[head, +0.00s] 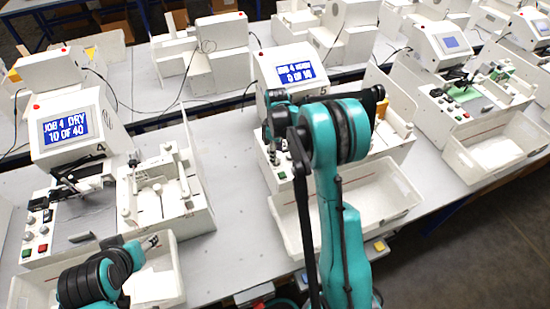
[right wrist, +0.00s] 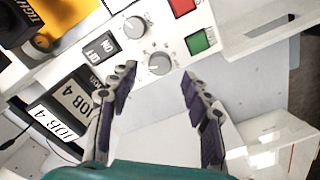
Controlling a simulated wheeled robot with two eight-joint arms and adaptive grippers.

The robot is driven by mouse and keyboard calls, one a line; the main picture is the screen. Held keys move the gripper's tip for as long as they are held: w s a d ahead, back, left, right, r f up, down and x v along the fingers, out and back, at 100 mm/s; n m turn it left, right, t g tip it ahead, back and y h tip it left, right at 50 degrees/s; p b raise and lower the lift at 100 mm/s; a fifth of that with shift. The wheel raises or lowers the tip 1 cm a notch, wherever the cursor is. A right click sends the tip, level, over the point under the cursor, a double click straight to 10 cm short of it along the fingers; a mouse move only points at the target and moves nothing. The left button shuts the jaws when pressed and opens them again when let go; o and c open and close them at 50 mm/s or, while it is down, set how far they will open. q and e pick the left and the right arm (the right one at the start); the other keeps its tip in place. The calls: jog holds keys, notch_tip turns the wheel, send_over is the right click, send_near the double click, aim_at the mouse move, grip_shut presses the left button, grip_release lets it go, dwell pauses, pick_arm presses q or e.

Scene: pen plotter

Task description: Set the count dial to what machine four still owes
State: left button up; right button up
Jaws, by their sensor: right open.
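Machine four (head: 75,128) stands at the left in the head view, and its screen (head: 66,127) reads "JOB 4 DRY 10 OF 40". The middle machine's screen (head: 296,74) also shows a job line, too small to read surely. In the right wrist view, a white panel bears an upper grey dial (right wrist: 135,27) and a lower grey dial (right wrist: 158,63); I cannot tell which is the count dial. My right gripper (right wrist: 158,84) is open and empty, its fingertips either side of and just short of the lower dial. My left gripper (head: 150,243) is over the front left tray, its jaws unclear.
Near the dials are an ON/OFF switch (right wrist: 101,48), a red button (right wrist: 181,6), a green button (right wrist: 199,41) and "JOB 4" cards (right wrist: 80,100). White trays (head: 395,212) stand before the machines. Bare table (head: 235,215) lies between the left and middle machines.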

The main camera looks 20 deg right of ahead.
jog(key=shift+f, duration=1.9)
grip_shut()
jog(key=shift+m+b, duration=0.3)
jog(key=shift+b, duration=0.05)
jog(key=m+b, duration=0.2)
jog(key=m, duration=0.1)
jog(key=shift+f, duration=0.1)
jog(key=m+b, duration=0.2)
jog(key=m, duration=0.3)
